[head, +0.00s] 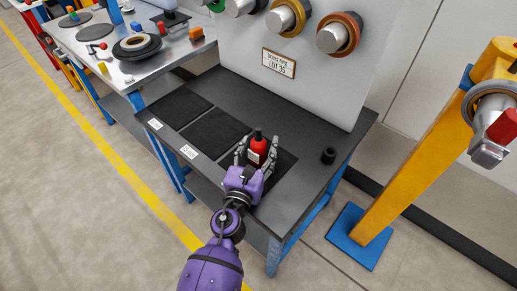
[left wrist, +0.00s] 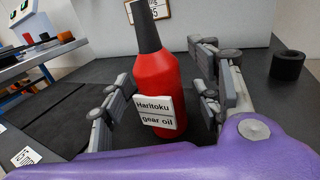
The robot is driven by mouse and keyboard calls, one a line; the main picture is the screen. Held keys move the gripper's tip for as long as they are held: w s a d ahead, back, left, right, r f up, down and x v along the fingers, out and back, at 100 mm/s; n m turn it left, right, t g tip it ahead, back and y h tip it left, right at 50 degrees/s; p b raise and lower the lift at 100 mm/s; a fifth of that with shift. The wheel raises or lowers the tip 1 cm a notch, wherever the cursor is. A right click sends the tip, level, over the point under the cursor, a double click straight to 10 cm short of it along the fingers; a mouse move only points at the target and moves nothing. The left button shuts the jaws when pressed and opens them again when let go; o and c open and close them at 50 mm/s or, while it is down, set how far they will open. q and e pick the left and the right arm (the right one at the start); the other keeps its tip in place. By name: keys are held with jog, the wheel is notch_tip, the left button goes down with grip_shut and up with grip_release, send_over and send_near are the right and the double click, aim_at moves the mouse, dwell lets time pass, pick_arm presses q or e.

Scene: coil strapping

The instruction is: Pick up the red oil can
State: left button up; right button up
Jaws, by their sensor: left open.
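The red oil can (head: 258,149) stands upright on the dark bench top (head: 316,176), with a black spout on top. In the left wrist view the red oil can (left wrist: 157,82) shows a white label reading "Haritoku gear oil". My left gripper (head: 256,154) is open, with its fingers on either side of the can. In the left wrist view the left gripper (left wrist: 165,100) has one finger left of the can and one right of it; whether they touch it is not clear. My right gripper is not in view.
A small black cylinder (head: 329,155) stands right of the can. Black mats (head: 214,133) lie to the left. A grey panel with coils on pegs (head: 339,34) rises behind. A yellow post (head: 415,150) stands right. Another cluttered bench (head: 180,50) is at upper left.

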pick_arm(q)
jog(key=shift+w, duration=0.1)
jog(key=c, duration=1.4)
grip_shut()
jog(key=shift+r, duration=0.15)
